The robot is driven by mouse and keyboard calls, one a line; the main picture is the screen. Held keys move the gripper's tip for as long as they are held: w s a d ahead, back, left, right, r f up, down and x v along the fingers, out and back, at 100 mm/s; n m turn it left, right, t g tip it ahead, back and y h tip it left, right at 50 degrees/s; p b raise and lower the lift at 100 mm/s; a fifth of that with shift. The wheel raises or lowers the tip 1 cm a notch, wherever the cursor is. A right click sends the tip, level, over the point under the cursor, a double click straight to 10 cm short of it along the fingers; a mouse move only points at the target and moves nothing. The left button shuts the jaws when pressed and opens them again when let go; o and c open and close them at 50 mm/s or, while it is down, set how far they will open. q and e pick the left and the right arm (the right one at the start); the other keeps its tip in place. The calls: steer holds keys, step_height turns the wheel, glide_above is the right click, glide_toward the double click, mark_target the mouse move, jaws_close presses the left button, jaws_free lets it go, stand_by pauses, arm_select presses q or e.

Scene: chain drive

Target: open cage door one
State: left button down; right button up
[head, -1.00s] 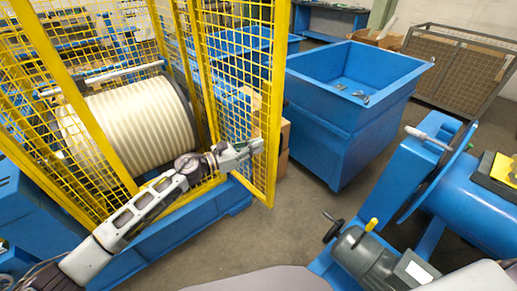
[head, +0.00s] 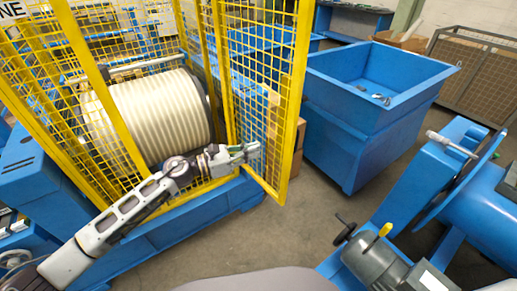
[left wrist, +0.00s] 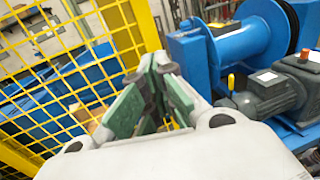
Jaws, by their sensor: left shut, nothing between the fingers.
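The cage door (head: 292,110) is a yellow-framed mesh panel. It stands swung out from the cage, at an angle to the cage front, with its free edge toward the blue bin. My left gripper (head: 257,150) is shut and empty, beside the lower part of the door mesh, a little left of the free-edge post. I cannot tell if it touches the mesh. In the left wrist view the green-padded fingers (left wrist: 160,65) show in front of the door's yellow mesh (left wrist: 75,60). My right gripper is not in view.
A striped drum (head: 150,118) sits inside the cage. A blue bin (head: 370,125) stands right of the door. A motor (head: 385,262) with a hand wheel and a blue machine (head: 490,215) are at the lower right. Grey floor between the door and the motor is clear.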

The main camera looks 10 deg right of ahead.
arm_select(q)
steer(key=shift+s+a+b, duration=0.15)
steer(key=shift+s+a, duration=0.3)
steer(key=shift+a, duration=0.3)
steer(key=shift+s+a+b, duration=0.15)
steer(key=shift+s+a, duration=0.25)
steer(key=shift+a, duration=0.3)
